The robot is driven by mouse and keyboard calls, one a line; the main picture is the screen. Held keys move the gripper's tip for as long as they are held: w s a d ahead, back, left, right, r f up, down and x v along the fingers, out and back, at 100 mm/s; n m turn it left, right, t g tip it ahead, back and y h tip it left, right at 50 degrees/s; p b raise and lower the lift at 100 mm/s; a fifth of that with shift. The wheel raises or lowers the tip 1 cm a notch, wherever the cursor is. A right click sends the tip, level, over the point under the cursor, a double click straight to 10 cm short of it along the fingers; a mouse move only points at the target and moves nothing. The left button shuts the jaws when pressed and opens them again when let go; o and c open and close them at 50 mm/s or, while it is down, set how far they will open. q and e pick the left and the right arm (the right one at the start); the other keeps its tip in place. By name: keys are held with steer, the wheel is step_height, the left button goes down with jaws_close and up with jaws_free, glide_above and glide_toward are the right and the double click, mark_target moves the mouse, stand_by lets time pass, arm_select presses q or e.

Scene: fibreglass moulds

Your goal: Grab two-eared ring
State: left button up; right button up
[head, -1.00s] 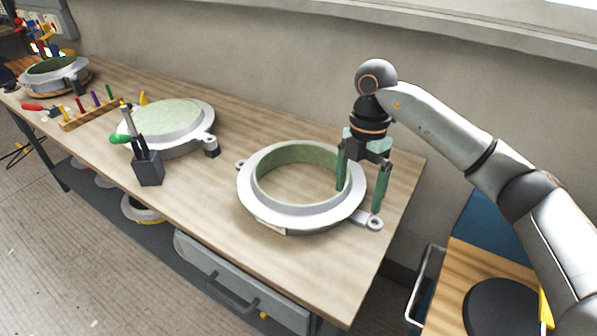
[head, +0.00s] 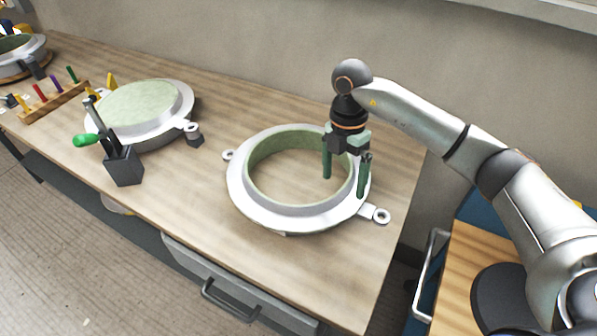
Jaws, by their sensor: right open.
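The two-eared ring (head: 247,207) is a pale grey flanged ring with a green inner wall. It lies on the wooden workbench in the head view, with one ear at its left back and one at its lower right. My right gripper (head: 344,187) is open, pointing down over the ring's right side. One green finger shows inside the ring's opening and the other at the outer right of its wall, so the wall appears between them. Whether the fingers touch the ring cannot be told. My left gripper is not in view.
A round mould with a green top (head: 140,105) stands to the left, near a dark tool holder (head: 123,168) with a green-handled tool. A wooden rack (head: 55,102) of coloured tools is farther left. The bench (head: 225,105) is clear behind the ring.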

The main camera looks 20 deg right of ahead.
mark_target(343, 204)
steer(key=f, duration=0.1)
steer(key=s+f, duration=0.1)
steer(key=f, duration=0.2)
steer(key=shift+s+d+f+p, duration=0.1)
steer(key=shift+s+f+p, duration=0.05)
steer(key=shift+s+p, duration=0.15)
steer(key=shift+f, duration=0.45)
jaws_close()
steer(key=shift+w+r, duration=0.15)
stand_by(0.4)
